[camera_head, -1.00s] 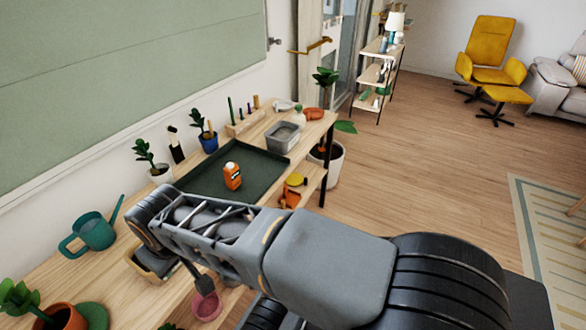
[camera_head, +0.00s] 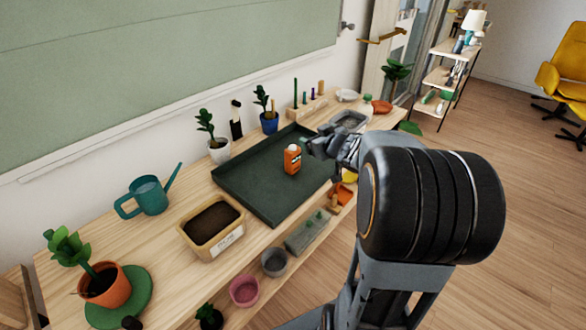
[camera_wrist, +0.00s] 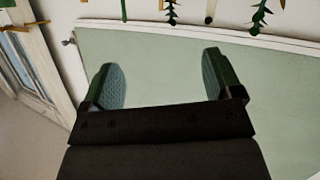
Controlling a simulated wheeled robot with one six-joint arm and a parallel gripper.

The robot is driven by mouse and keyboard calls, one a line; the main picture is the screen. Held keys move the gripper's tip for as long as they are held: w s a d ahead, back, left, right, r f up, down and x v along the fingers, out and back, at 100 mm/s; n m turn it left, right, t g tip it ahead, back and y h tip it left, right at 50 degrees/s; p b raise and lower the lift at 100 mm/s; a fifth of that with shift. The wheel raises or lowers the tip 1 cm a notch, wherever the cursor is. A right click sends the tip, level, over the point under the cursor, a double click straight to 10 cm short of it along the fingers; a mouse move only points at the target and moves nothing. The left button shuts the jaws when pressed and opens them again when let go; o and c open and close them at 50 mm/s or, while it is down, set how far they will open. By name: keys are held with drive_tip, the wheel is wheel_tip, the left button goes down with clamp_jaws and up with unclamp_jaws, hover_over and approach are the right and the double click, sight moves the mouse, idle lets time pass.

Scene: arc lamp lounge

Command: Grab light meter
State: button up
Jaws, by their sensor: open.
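A small orange object (camera_head: 292,160) with a white top and a dark band stands upright on the dark green tray (camera_head: 240,174) in the head view. It is the likeliest light meter, but its face is too small to be sure. My gripper (camera_head: 308,146) appears just right of its top in the head view; I cannot tell the depth gap. In the wrist view my gripper (camera_wrist: 164,74) has its two fingers wide apart with nothing between them. That view shows the green wall panel and upside-down plants, not the orange object.
Potted plants and a dark bottle (camera_head: 236,120) line the tray's back. A soil-filled planter (camera_head: 204,243) and a teal watering can (camera_head: 148,198) stand left of it. A grey bin (camera_head: 348,121) stands behind my gripper. Pots sit on the lower shelf.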

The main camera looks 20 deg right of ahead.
sight(294, 149)
wheel_tip(294, 149, down, 6)
drive_tip(key=s+n+y+b, duration=0.1)
drive_tip(key=n+y+b, duration=0.1)
drive_tip(key=y, duration=0.3)
drive_tip(key=shift+n+g+y, duration=0.3)
drive_tip(key=shift+g+y, duration=0.2)
drive_tip(key=shift+y, duration=0.1)
drive_tip(key=x, duration=0.7)
drive_tip(key=shift+d+b, duration=0.1)
drive_tip(key=shift+b, duration=0.3)
drive_tip(key=shift+d+b+x, duration=0.1)
drive_tip(key=shift+b+x, duration=0.15)
drive_tip(key=shift+x, duration=1.3)
drive_tip(key=shift+d+b+x, duration=0.15)
drive_tip(key=shift+b+x, duration=0.05)
drive_tip(key=shift+x, duration=1.4)
drive_tip(key=shift+w, duration=0.1)
drive_tip(key=shift+c, duration=0.5)
drive_tip(key=c, duration=1.1)
drive_tip(key=shift+o, duration=0.2)
drive_tip(key=shift+r, duration=0.1)
